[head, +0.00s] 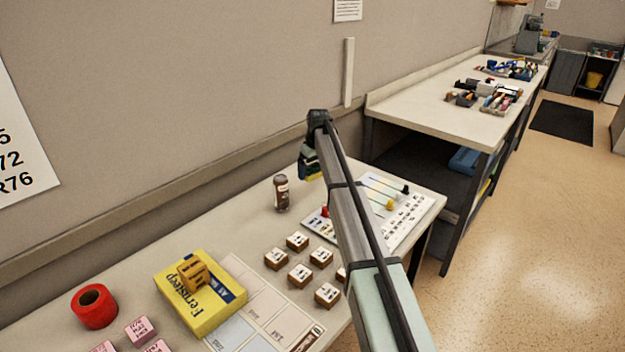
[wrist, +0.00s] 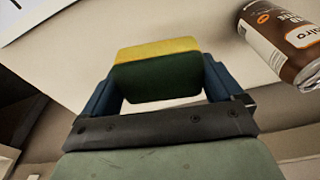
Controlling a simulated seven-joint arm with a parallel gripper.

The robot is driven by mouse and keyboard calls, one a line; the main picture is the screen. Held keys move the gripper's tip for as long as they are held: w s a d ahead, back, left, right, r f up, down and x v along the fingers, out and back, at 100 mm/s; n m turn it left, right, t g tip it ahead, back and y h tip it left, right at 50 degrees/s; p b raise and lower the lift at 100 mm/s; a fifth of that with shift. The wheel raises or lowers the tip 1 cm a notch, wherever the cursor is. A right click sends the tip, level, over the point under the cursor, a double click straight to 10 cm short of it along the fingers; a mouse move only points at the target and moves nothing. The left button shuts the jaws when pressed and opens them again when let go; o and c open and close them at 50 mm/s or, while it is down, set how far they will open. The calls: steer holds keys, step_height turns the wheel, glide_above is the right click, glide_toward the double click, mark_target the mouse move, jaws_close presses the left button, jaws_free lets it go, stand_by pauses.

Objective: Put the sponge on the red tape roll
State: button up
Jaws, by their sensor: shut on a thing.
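The sponge (wrist: 157,76), yellow on one face and dark green on the other, is between the two blue fingers of my gripper (wrist: 158,88) in the wrist view. My gripper is shut on it. In the head view the sponge (head: 312,165) shows partly behind my arm, held above the back of the table. The red tape roll (head: 95,306) lies flat at the table's lower left in the head view, its hole facing up. It is well to the left of my gripper, apart from the sponge. Nothing is seen on top of it.
A yellow box (head: 200,295) with a small wooden thing on top lies right of the tape roll. Several wooden blocks (head: 299,275) and pink blocks (head: 140,329) stand on the table.

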step_height(320, 180, up, 15)
steer(key=s+a+n, duration=0.1)
steer(key=s+a, duration=0.3)
steer(key=a, duration=0.5)
steer(key=s+a+n, duration=0.2)
steer(key=s+a, duration=0.2)
steer(key=a, duration=0.6)
steer(key=n+g, duration=0.1)
steer(key=n, duration=0.7)
glide_above(87, 297)
steer(key=shift+y, duration=0.4)
steer(key=shift+d+f, duration=0.15)
steer(key=shift+f, duration=3.65)
steer(key=shift+d+f, duration=0.15)
steer(key=shift+f, duration=3.6)
steer(key=shift+f, duration=0.1)
